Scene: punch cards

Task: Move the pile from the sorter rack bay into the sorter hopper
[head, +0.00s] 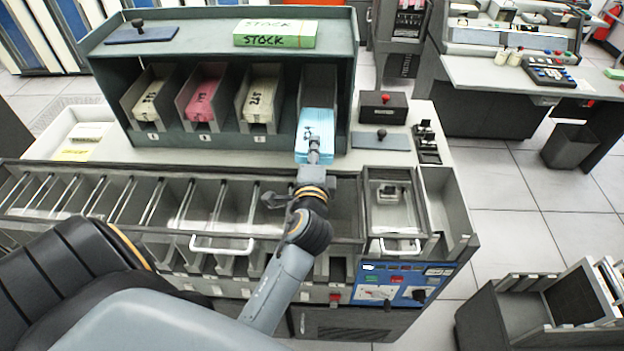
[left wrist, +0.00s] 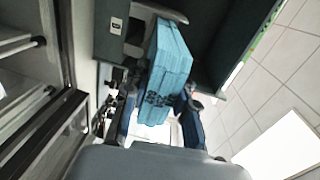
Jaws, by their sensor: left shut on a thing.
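A pile of blue punch cards (head: 316,130) sits at the mouth of the rightmost bay of the dark green sorter rack (head: 221,56) and sticks out over the rack's front edge. My left gripper (head: 314,150) is at its front end, shut on it. In the left wrist view the blue pile (left wrist: 168,65) lies between the two fingers (left wrist: 158,108), its far end still at the bay. The sorter hopper (head: 395,205) seems to be the tray under a clear cover with a handle at the sorter's right end. My right gripper does not show.
Manila, pink and cream piles (head: 203,97) stand in the other bays. A green STOCK pile (head: 275,34) lies on the rack top. A row of sorter pockets (head: 130,205) runs below. A black box with a red knob (head: 384,106) stands right of the bay.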

